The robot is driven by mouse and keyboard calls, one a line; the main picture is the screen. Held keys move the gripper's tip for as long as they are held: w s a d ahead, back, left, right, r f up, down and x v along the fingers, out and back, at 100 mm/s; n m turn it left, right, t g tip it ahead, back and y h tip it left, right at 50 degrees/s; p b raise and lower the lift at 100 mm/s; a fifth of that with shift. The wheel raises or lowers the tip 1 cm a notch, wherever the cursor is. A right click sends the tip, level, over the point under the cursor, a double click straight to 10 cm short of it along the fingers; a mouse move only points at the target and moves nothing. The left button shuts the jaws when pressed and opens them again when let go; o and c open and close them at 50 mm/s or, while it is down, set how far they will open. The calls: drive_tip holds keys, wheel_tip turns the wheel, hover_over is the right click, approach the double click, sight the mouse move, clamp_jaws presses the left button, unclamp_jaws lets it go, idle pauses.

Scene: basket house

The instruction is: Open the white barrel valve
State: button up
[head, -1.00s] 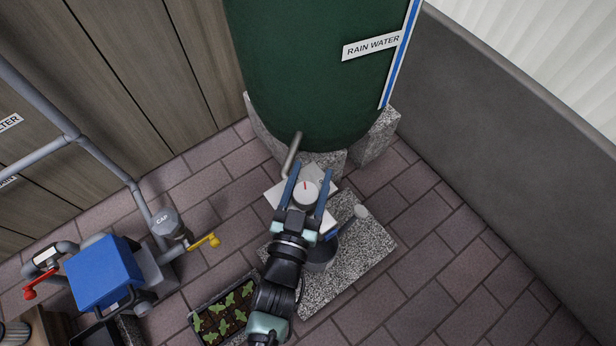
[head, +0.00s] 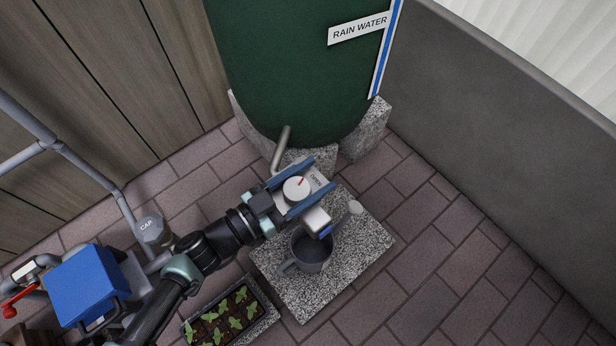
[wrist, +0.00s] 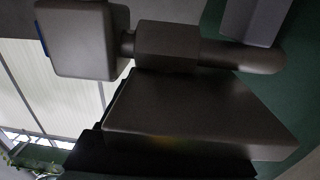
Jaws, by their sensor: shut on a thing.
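The white barrel valve (head: 295,189) is a round knob with a red mark on top, below the green rain barrel (head: 290,80). My gripper (head: 320,174) is shut on this knob, with one blue finger on each side. Its fingers point to the upper right, and the red mark points the same way. A pale plate with small lettering shows beyond the knob between the fingertips. In the wrist view, dark blocky valve parts fill the middle, and the knob cannot be made out.
The can stands on a speckled stone slab (head: 345,268). A planter with seedlings (head: 225,318) lies left of it. A blue box (head: 88,284) with pipes and a red lever stands at the lower left. A grey wall (head: 480,130) bounds the right; paving is free before it.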

drive_tip(key=shift+s+d+f+m+g+h+b, duration=0.15)
drive_tip(key=shift+m+g+h+b, duration=0.4)
drive_tip(key=shift+g, duration=0.4)
drive_tip(key=shift+s+a+r+m+g+h+b, duration=0.15)
drive_tip(key=shift+m+g+h+b, duration=0.25)
drive_tip(key=shift+m+g, duration=0.5)
drive_tip(key=shift+s+d+f+m+g+h+b, duration=0.15)
drive_tip(key=shift+m+g+h+b, duration=0.35)
drive_tip(key=shift+g, duration=0.55)
drive_tip(key=o, duration=1.4)
drive_tip(key=shift+c, duration=0.2)
drive_tip(key=p+v, duration=0.2)
drive_tip(key=v, duration=1.1)
drive_tip(key=shift+r, duration=0.3)
drive_tip(key=shift+s, duration=0.1)
